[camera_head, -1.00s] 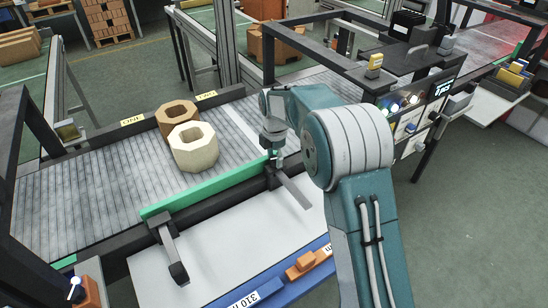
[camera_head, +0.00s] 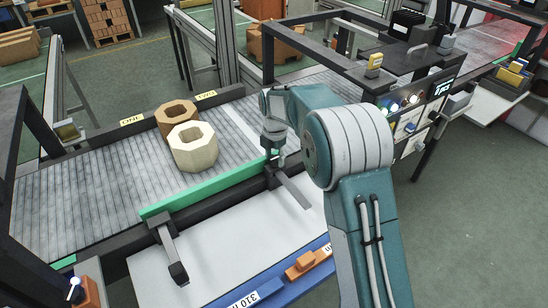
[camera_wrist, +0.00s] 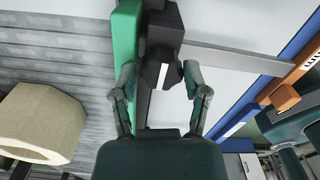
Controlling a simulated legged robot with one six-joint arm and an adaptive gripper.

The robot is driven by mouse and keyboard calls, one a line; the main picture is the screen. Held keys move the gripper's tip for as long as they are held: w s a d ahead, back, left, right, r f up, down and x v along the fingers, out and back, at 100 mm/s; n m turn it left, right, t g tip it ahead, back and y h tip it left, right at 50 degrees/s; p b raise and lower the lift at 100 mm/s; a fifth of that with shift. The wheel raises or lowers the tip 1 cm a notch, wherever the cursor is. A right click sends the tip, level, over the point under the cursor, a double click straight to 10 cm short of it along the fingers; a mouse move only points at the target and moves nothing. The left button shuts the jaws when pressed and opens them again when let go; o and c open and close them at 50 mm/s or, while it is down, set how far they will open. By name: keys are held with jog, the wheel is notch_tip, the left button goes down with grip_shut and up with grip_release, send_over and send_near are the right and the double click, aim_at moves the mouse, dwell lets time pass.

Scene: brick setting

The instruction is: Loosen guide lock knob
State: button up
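My gripper (camera_wrist: 159,80) is open, with one finger on each side of the knob. Gaps show between the fingers and the knob, so I see no clear contact. In the head view my gripper (camera_head: 275,154) points down at the far right end of the green rail (camera_head: 205,190), and it hides the knob there.
A cream octagonal ring (camera_head: 193,148) and a brown one (camera_head: 176,114) stand on the roller conveyor (camera_head: 95,195) behind the rail. A second bracket (camera_head: 171,250) holds the rail's near end. A blue scale with an orange slider (camera_head: 305,262) runs along the front.

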aim_at(274, 158)
jog(key=shift+o, duration=0.6)
notch_tip(274, 158, up, 12)
dwell(0.5)
jog(key=s+d+r+m+t, duration=0.3)
jog(key=s+d+r+m, duration=0.7)
jog(key=s+m, duration=0.3)
jog(key=s+d+f+m+t, duration=0.1)
jog(key=s+d+f+m, duration=0.1)
jog(key=s+m, duration=0.5)
jog(key=s+d+f+m+t, duration=0.1)
jog(key=s+d+m, duration=0.4)
jog(key=s, duration=0.9)
jog(key=shift+f+m+t, duration=0.3)
jog(key=shift+f+m, duration=0.3)
jog(key=shift+m, duration=0.5)
